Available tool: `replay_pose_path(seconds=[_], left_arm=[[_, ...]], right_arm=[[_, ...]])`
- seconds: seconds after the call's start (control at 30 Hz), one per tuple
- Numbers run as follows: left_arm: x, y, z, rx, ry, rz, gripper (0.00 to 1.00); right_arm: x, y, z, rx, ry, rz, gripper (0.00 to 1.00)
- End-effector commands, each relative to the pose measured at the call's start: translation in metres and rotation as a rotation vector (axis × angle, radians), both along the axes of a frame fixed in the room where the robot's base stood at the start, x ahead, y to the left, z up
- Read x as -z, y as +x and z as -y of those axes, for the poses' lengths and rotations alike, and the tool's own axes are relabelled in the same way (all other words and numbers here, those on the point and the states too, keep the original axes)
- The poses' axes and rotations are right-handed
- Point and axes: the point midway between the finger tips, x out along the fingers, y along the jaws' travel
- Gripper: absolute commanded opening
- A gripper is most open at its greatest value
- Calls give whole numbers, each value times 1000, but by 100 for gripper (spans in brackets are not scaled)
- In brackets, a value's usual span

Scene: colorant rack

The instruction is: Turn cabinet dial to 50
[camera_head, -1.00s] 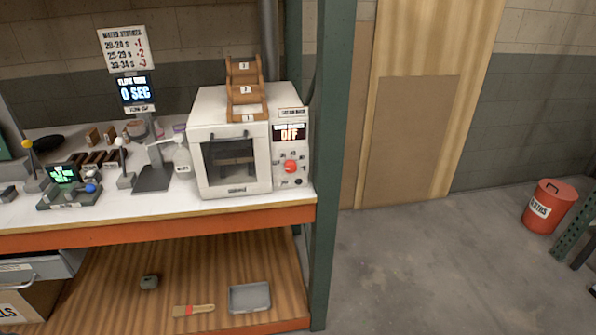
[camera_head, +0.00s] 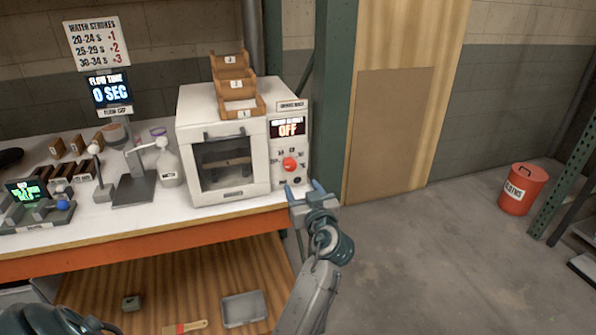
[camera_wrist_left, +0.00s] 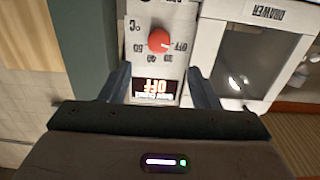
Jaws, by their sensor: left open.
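The white cabinet (camera_head: 222,140) stands at the right end of the workbench. Its red dial (camera_head: 289,164) is on the right-hand front panel, below a display (camera_head: 288,129) reading OFF. In the left wrist view the dial (camera_wrist_left: 159,40) appears upside down, with temperature numbers around it and its pale mark on the OFF side. My left gripper (camera_head: 305,188) is open and empty, in front of the panel, below and slightly right of the dial. In the wrist view its fingers stand apart on either side of the display, with the dial beyond their tips. My right gripper is not in view.
A green post (camera_head: 336,120) rises just right of the cabinet. A spray bottle (camera_head: 168,166) stands left of the cabinet on the bench. Small wooden trays (camera_head: 236,87) are stacked on its top. The floor to the right is clear up to a red bin (camera_head: 523,188).

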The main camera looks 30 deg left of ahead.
Motion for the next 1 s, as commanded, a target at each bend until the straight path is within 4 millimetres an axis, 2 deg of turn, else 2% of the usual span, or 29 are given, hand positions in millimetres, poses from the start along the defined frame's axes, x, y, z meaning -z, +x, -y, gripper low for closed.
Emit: replay_pose_path(seconds=[0.27,0.5,0.6,1.0], left_arm=[[-5,26,-31,0,7,-2,56],[-4,54,-64,-1,4,-3,56],[-2,62,-73,1,3,-3,56],[0,69,-80,2,1,-2,56]], right_arm=[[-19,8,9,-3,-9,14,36],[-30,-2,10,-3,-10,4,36],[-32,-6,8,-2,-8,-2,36],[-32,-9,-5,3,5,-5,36]])
